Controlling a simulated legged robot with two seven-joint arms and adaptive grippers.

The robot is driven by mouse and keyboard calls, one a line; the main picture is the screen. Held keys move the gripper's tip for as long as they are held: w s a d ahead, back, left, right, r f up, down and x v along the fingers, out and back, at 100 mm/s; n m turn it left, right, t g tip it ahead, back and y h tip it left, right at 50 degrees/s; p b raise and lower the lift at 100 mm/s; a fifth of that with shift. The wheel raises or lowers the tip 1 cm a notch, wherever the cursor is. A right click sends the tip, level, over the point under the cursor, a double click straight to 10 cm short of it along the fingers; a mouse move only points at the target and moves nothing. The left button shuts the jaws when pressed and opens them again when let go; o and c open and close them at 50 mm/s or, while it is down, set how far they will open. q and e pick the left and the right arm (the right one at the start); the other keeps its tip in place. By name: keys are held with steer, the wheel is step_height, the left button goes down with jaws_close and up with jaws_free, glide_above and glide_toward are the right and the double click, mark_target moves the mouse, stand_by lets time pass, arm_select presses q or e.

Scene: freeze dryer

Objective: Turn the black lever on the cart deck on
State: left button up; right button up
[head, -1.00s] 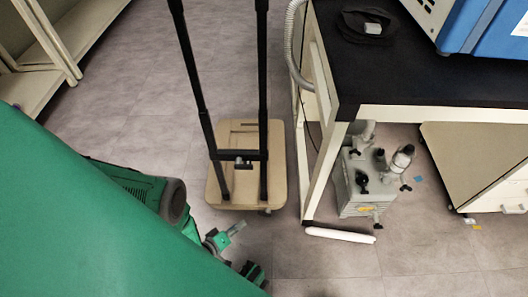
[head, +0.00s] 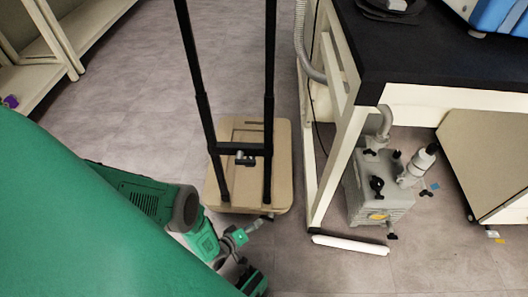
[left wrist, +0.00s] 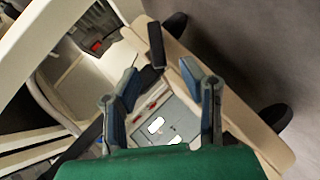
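The beige cart deck (head: 240,195) stands on the floor in the head view, with two black upright posts and a black crossbar above it. A small dark lever-like part with a grey end (head: 244,158) shows at the crossbar; I cannot tell surely whether it is the lever. My left gripper (head: 260,250) is at the cart's near side, low down, empty. In the left wrist view its two fingers (left wrist: 162,76) are apart. A black bar (left wrist: 156,45) shows beyond and between them, apparently apart from them. My right gripper is not in view.
A black-topped bench (head: 430,50) stands right of the cart, its leg close to the cart's side. A grey pump (head: 378,195) is under it, and a white tube-like bar (head: 350,244) lies on the floor. Pale shelves (head: 60,60) are at far left. Floor behind the cart is clear.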

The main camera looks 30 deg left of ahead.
mark_target(263, 219)
arm_select(q)
steer(key=b+x, duration=0.2)
steer(key=x, duration=0.3)
steer(key=shift+s+d, duration=0.1)
steer(key=shift+w+f+b, duration=0.2)
steer(key=shift+w+b, duration=0.15)
steer(key=shift+w, duration=0.35)
steer(key=shift+c, duration=0.4)
